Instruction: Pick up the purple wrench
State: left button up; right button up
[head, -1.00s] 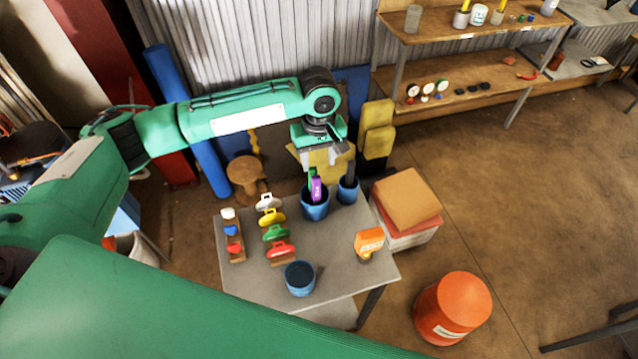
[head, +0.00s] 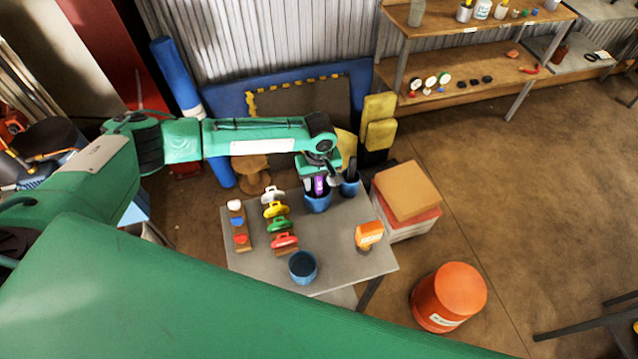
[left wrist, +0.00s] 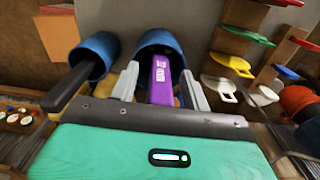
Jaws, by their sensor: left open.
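The purple wrench (head: 319,185) stands in a blue cup (head: 318,205) at the back of the grey table (head: 345,262). In the left wrist view the purple wrench (left wrist: 164,82) rises out of the blue cup (left wrist: 160,40) with white marks on its face. My left gripper (left wrist: 160,88) is open, with one finger on each side of the wrench, apart from it. In the head view my left gripper (head: 321,184) is just over the cup and partly hides the wrench. My right gripper is not in view.
A second blue cup (head: 350,187) with a dark handle stands close on the right. Racks with coloured pieces (head: 280,225) are on the left. An empty-looking blue cup (head: 302,268) and an orange tool (head: 368,235) stand nearer the front.

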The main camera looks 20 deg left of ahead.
pick_arm(q)
grip_shut()
